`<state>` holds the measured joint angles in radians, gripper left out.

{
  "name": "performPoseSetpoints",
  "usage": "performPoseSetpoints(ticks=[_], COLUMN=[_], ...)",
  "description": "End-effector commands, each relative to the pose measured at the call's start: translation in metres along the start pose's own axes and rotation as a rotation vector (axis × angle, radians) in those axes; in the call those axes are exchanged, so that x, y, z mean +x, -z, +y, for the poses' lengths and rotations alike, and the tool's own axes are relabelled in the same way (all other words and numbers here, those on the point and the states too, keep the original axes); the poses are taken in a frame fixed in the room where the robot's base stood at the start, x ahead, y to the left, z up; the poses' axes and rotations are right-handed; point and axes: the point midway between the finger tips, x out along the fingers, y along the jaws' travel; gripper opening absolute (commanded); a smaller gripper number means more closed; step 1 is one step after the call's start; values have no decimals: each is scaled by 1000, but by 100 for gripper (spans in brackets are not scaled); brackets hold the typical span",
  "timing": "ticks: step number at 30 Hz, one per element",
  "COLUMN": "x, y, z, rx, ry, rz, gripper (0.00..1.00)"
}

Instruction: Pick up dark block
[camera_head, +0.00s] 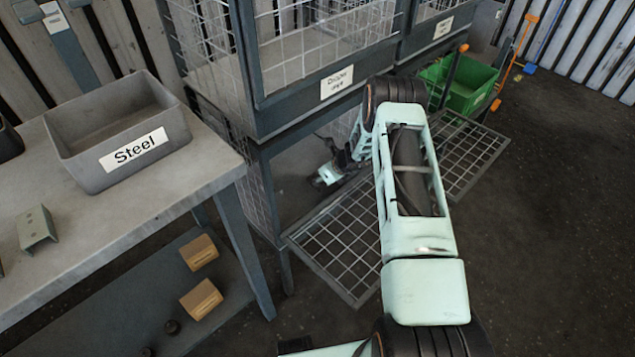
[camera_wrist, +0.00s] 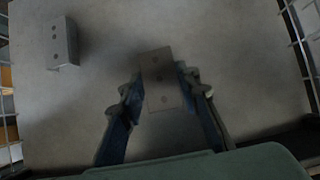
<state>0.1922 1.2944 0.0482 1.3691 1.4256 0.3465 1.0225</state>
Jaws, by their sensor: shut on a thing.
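In the wrist view, a dark grey-brown block (camera_wrist: 160,70) with a row of small round marks sits between the two fingers of my gripper (camera_wrist: 165,90). The fingers are shut on it, one on each side. It is over or on a plain grey surface; I cannot tell whether it touches it. A second, lighter grey block (camera_wrist: 62,43) with similar marks stands apart at the upper left. In the head view, my gripper (camera_head: 328,175) is low inside the lower compartment of the wire cage, and the block cannot be made out there.
The wire cage (camera_head: 320,50) stands above and around my gripper, with a lowered mesh panel (camera_head: 340,245) in front. A worktable at left holds a grey bin labelled Steel (camera_head: 120,130) and a metal bracket (camera_head: 37,228). A green crate (camera_head: 465,85) is behind at right. Floor at right is clear.

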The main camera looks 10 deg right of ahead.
Motion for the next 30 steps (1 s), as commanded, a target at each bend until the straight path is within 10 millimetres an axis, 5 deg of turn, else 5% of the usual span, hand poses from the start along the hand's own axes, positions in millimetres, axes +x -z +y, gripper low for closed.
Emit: performPoseSetpoints(ticks=[4,17,22,30], x=[0,-10,-32,-83], y=[0,-7,-20,-13], z=[0,-1,0,12], rx=[0,-2,-1,3], ry=[0,1,1,1], rz=[0,-1,-2,-2], gripper=[1,1,1,1])
